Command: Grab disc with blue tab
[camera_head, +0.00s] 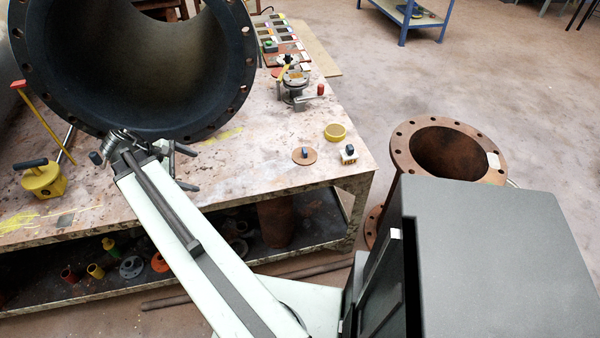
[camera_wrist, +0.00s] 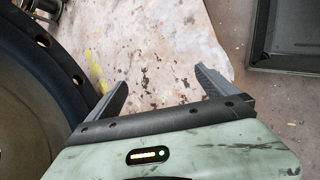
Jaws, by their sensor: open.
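A flat brown disc (camera_head: 304,156) with a small upright blue tab lies on the worktable near its front right corner in the head view. My gripper (camera_head: 187,167) is to the left of the disc, beside the large pipe and apart from the disc. In the wrist view my gripper (camera_wrist: 161,77) is open, with nothing between its two fingers. The stained tabletop shows beyond the fingers. The disc does not show in the wrist view.
A large dark flanged pipe (camera_head: 245,65) stands close to my gripper. A white block with a dark knob (camera_head: 348,154), a yellow ring (camera_head: 335,132) and a metal valve (camera_head: 293,85) are near the disc. A rusty pipe (camera_head: 400,150) stands right of the worktable (camera_head: 235,165).

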